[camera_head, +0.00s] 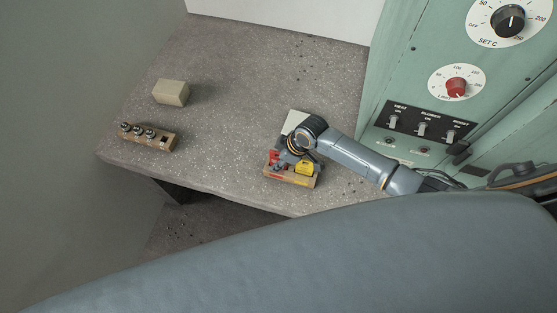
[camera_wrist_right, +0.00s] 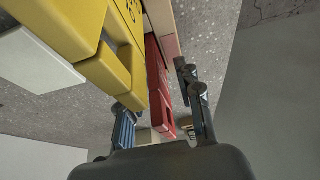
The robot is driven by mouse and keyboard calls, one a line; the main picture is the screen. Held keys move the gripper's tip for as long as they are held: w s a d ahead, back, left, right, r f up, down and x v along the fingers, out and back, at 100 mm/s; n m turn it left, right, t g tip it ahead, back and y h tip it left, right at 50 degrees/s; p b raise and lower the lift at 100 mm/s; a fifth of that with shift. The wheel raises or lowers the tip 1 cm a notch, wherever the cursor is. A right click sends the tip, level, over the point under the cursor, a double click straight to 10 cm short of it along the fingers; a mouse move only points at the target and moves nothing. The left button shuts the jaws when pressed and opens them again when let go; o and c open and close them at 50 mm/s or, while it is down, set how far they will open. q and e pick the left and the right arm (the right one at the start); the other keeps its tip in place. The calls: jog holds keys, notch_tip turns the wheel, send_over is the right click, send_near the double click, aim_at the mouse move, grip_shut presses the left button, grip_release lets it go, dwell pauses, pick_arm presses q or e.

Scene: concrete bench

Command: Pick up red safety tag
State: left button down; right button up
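The red safety tag (camera_head: 273,157) stands at the left end of a small wooden holder (camera_head: 291,182), beside a yellow lock-like piece (camera_head: 304,167). In the right wrist view the red tag (camera_wrist_right: 158,88) lies between the fingers, with the yellow piece (camera_wrist_right: 110,45) close on its left. My right gripper (camera_head: 283,161) is down at the holder, over the tag. In the wrist view its fingers (camera_wrist_right: 160,105) are spread apart, one on each side of the red tag, with gaps showing. My left gripper is not in view.
A pale block (camera_head: 294,121) lies behind the holder, partly hidden by my right arm. A tan block (camera_head: 171,92) and a wooden strip with several round metal pieces (camera_head: 148,136) sit at left on the bench (camera_head: 225,110). A green control panel (camera_head: 400,85) stands at right.

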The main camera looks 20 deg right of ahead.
grip_shut()
jog(key=shift+r, duration=0.1)
